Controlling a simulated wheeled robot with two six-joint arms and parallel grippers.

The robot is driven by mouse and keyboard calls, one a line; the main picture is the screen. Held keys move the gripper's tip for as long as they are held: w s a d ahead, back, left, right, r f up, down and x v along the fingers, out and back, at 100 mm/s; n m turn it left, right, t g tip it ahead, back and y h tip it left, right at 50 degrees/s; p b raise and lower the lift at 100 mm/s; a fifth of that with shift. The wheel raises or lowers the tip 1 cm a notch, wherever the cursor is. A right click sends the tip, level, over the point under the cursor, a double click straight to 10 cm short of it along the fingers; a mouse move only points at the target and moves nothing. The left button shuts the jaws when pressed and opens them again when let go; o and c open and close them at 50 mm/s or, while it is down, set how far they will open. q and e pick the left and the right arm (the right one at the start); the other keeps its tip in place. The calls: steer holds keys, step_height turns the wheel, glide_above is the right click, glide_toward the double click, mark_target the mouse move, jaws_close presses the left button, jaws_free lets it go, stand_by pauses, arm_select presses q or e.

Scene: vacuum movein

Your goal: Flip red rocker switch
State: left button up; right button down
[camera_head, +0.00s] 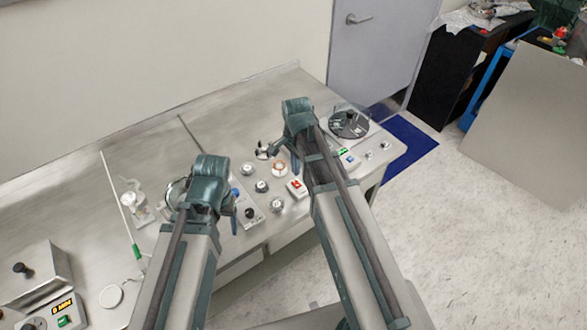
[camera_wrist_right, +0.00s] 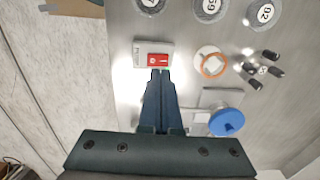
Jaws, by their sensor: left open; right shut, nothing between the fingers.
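The red rocker switch (camera_head: 297,187) sits on a small pale plate on the grey bench panel. In the right wrist view the red rocker (camera_wrist_right: 158,59) is just beyond my right gripper (camera_wrist_right: 160,74). The closed, empty fingertips are at the plate's near edge; I cannot tell whether they touch the rocker. In the head view my right gripper (camera_head: 295,168) is partly hidden by my right arm, just above the switch in the picture. My left gripper (camera_head: 230,208) is open over the panel, left of the switch, near a black knob.
An orange-ringed button (camera_wrist_right: 213,65) and a blue knob (camera_wrist_right: 228,122) are close to the right fingers. Several round dials (camera_head: 262,186) lie left of the switch. A dark round device (camera_head: 348,124) stands at the back right. A digital-display box (camera_head: 63,308) is front left.

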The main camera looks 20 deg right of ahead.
step_height(320, 180, up, 9)
steer(key=w+p, duration=0.1)
steer(key=p, duration=0.7)
steer(key=shift+w+a, duration=0.1)
